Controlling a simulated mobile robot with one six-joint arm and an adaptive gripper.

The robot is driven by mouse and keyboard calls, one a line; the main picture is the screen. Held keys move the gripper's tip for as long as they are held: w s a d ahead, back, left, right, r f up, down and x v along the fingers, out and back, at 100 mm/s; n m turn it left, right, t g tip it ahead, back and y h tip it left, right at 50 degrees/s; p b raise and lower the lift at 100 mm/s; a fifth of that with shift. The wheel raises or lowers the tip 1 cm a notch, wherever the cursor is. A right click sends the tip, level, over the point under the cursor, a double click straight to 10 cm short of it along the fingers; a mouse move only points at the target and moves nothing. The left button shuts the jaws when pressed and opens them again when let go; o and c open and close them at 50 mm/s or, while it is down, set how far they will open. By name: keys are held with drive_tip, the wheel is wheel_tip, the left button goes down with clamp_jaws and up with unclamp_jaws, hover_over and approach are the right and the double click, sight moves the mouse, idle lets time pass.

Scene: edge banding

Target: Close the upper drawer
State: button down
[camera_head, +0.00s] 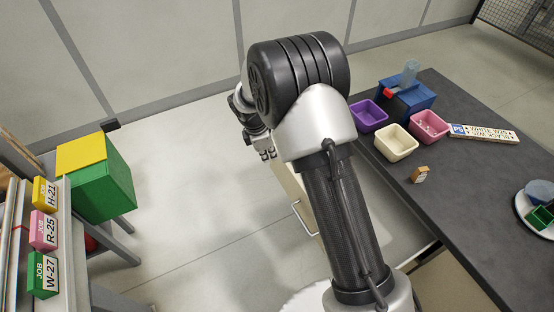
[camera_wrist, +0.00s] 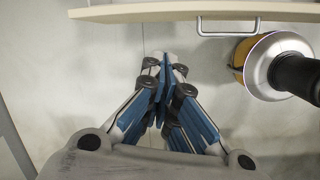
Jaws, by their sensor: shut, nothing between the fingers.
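The upper drawer shows in the head view as a cream front panel (camera_head: 291,187) with a metal bar handle (camera_head: 303,218). It stands out from under the dark worktop, and its pale inside shows partly to the right of my arm. My gripper (camera_head: 268,154) is near the far end of the front panel, partly hidden by my wrist. In the wrist view my gripper (camera_wrist: 163,60) is shut and empty. The drawer front (camera_wrist: 180,12) crosses the top, beyond the fingertips, and its handle (camera_wrist: 227,33) is to their right. Contact is not visible.
The dark worktop (camera_head: 470,190) holds a purple bin (camera_head: 368,116), a cream bin (camera_head: 397,142), a pink bin (camera_head: 430,127) and a blue box (camera_head: 405,100). A green and yellow box (camera_head: 100,190) stands at left. The floor between is clear.

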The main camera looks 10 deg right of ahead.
drive_tip(key=w+d+f+n+b, duration=0.1)
drive_tip(key=d+f+b, duration=0.1)
drive_tip(key=f, duration=0.8)
drive_tip(key=w+d+f+n+b, duration=0.1)
drive_tip(key=d+f+n+b, duration=0.1)
drive_tip(key=f, duration=0.7)
drive_tip(key=shift+w+d+f, duration=0.3)
drive_tip(key=shift+w+f, duration=0.05)
